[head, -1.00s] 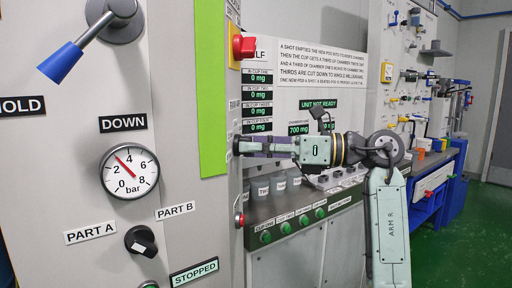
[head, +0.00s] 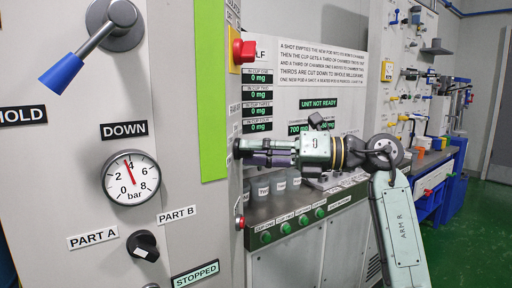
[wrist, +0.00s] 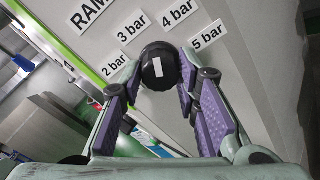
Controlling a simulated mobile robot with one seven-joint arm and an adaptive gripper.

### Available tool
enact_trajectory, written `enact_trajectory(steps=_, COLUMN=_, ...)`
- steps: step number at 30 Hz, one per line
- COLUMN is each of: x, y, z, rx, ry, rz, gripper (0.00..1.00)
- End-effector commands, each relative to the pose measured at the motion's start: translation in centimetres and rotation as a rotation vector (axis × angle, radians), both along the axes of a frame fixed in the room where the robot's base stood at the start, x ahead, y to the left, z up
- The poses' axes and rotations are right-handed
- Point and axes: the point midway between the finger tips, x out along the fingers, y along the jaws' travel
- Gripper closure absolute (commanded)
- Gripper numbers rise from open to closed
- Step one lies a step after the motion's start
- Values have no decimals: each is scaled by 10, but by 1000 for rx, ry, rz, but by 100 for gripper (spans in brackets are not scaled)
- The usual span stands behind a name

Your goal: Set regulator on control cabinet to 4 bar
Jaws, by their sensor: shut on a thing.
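The regulator knob (wrist: 160,82), black with a white mark, sits on the grey panel in the wrist view. Labels 2 bar (wrist: 115,65), 3 bar (wrist: 135,28), 4 bar (wrist: 177,12) and 5 bar (wrist: 207,36) fan around it. The white mark is nearly upright in the picture. My gripper (wrist: 160,88) has its purple-padded fingers on both sides of the knob, shut on it.
A lever with a blue handle (head: 62,74), a black selector (head: 142,246) and a red knob (head: 244,48) are on the cabinet. A bench with several green buttons (head: 319,212) stands behind my arm. Green floor (head: 460,235) is clear at the right.

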Motion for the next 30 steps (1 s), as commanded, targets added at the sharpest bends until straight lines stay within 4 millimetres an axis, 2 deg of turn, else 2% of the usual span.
enact_trajectory(steps=6, x=0, y=-1, z=1, rx=27, ry=170, rz=-3, gripper=98)
enact_trajectory(steps=15, x=0, y=-1, z=1, rx=53, ry=323, rz=-2, gripper=98)
enact_trajectory(steps=30, x=0, y=-1, z=1, rx=62, ry=376, rz=-2, gripper=98)
